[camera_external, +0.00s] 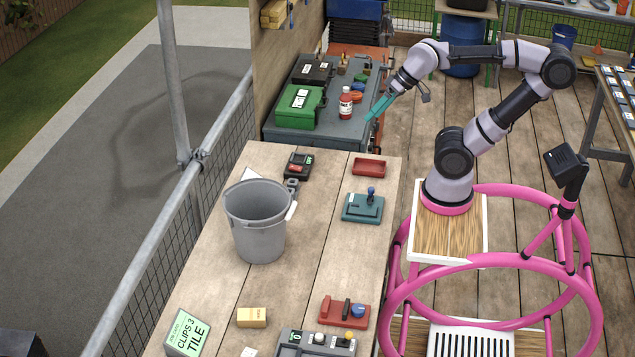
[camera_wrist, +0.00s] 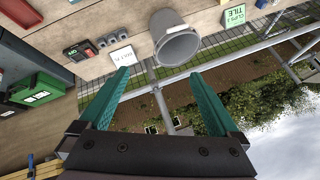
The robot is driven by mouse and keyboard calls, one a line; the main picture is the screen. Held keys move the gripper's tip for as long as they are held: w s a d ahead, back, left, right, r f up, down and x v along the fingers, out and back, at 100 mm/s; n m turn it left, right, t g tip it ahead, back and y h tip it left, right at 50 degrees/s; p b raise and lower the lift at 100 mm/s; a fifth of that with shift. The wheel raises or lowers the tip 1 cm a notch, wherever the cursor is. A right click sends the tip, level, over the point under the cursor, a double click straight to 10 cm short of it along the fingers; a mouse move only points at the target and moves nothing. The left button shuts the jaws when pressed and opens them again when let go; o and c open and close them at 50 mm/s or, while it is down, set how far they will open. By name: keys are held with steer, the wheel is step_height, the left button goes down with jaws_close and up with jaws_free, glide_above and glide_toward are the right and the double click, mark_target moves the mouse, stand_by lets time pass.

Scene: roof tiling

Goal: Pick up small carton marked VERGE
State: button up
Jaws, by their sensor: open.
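No label reading VERGE can be made out in either view. A small tan carton (camera_external: 251,317) lies on the near part of the wooden bench, with its marking too small to read. A white card or box (camera_wrist: 123,56) with unclear dark lettering shows in the wrist view; a white thing (camera_external: 249,174) behind the bucket may be the same. My gripper (camera_external: 375,108) is open and empty, with teal fingers, above the right edge of the grey bench at the back. In the wrist view its fingers (camera_wrist: 160,76) are spread apart, with nothing between them.
A grey bucket (camera_external: 258,222) stands on the wooden bench (camera_external: 325,235). A green-labelled box (camera_external: 187,333) reads CLIPS 3 TILE. A mesh railing borders the left.

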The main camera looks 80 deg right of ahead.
steer(key=w+a+f+n+t+y, duration=0.1)
steer(key=w+a+f, duration=0.1)
steer(key=w+a, duration=0.75)
steer(key=w+a+f+n+t+y, duration=0.15)
steer(key=w+a, duration=0.45)
steer(key=w, duration=0.7)
steer(key=n+t+h, duration=0.1)
steer(key=n+t, duration=0.2)
steer(key=n, duration=0.1)
glide_above(252, 314)
steer(key=s, duration=0.2)
steer(key=f, duration=3.5)
steer(key=shift+s+d, duration=0.2)
steer(key=shift+d, duration=0.15)
steer(key=shift+n, duration=0.25)
step_height(252, 314, down, 7)
steer(key=shift+s+f, duration=0.1)
steer(key=shift+f, duration=0.1)
steer(key=shift+x, duration=1.2)
steer(key=shift+w+a+t, duration=0.15)
steer(key=shift+w+t, duration=0.1)
steer(key=shift+w, duration=0.1)
